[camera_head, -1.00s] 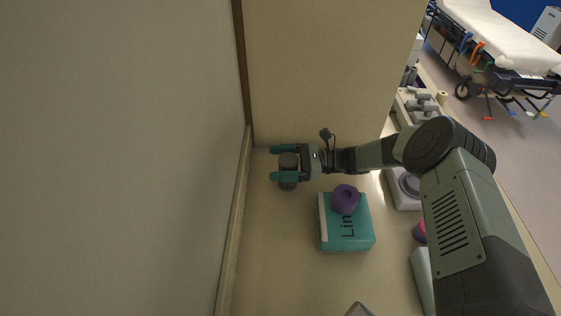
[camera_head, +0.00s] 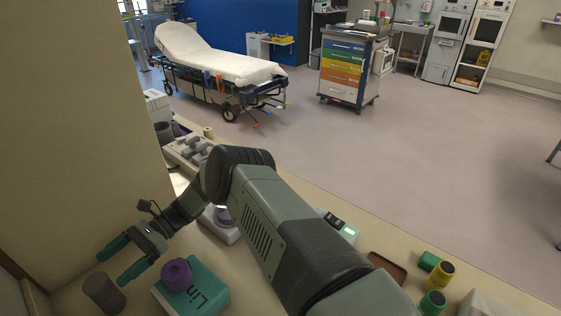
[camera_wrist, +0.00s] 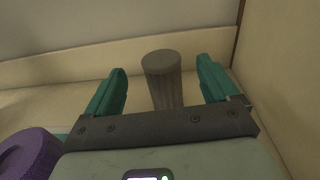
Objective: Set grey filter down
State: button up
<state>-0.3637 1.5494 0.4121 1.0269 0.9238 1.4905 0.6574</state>
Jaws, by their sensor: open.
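The grey filter (camera_head: 103,293) is a ribbed grey cylinder standing upright on the counter near the wall corner. In the wrist view the filter (camera_wrist: 163,82) shows in the gap between the fingers, with clear space on both sides. My gripper (camera_head: 111,268) has two teal fingers, spread apart and holding nothing. In the head view it sits beside and a little above the filter. The fingers also show in the wrist view (camera_wrist: 161,66), not touching the filter.
A teal book-like box (camera_head: 203,293) with a purple ring-shaped thing (camera_head: 176,274) on top lies right of the filter. A grey tray of parts (camera_head: 188,148) and a white-based device (camera_head: 222,226) stand along the counter. Walls close off the left side.

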jog(key=w+d+r+n+t+h, duration=0.2)
jog(key=d+r, duration=0.3)
jog(key=r, duration=0.3)
jog(key=w+d+r+n+t+h, duration=0.2)
jog(key=d+r+t+h, duration=0.15)
jog(key=r, duration=0.45)
jog(key=s+d+r+n+t+h, duration=0.15)
jog(key=d+r+t, duration=0.25)
jog(key=d+r, duration=0.9)
jog(key=s+d+r+n+t+h, duration=0.1)
jog(key=s+d+r+t+h, duration=0.1)
jog(key=s+d, duration=0.6)
jog(key=s+d+r+n+t+h, duration=0.1)
jog(key=s+d+r+t, duration=0.4)
jog(key=d, duration=1)
jog(key=s+t+h, duration=0.1)
jog(key=s+t, duration=0.1)
jog(key=s, duration=0.1)
jog(key=shift+n+h, duration=0.3)
jog(key=shift+n, duration=0.05)
